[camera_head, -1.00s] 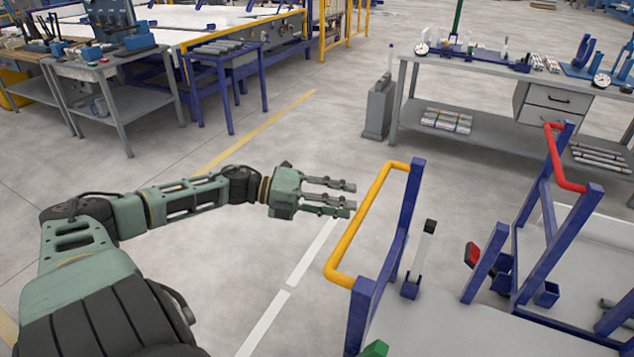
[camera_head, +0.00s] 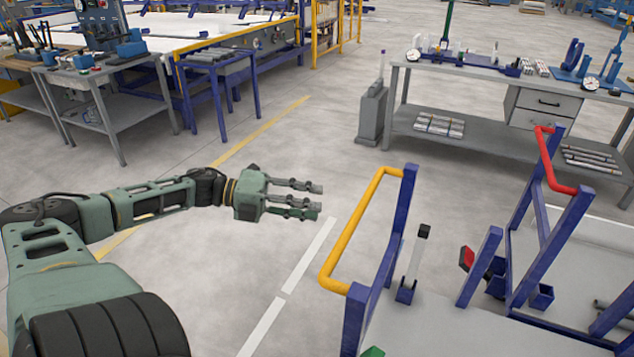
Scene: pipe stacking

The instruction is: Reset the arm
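My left arm (camera_head: 155,201) comes in from the left and stretches to the right over the bare floor. Its gripper (camera_head: 318,199) points right, with its grey fingers held apart and nothing between them. It is to the left of the yellow handle of a blue cart and apart from it. My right gripper is not in view.
The blue cart has a yellow handle (camera_head: 352,237) and a grey deck (camera_head: 440,325). A red handle (camera_head: 550,160) rises at the right. A grey workbench (camera_head: 470,80) stands behind. Tables and a small blue stand (camera_head: 222,65) are at the back left. The floor between is clear.

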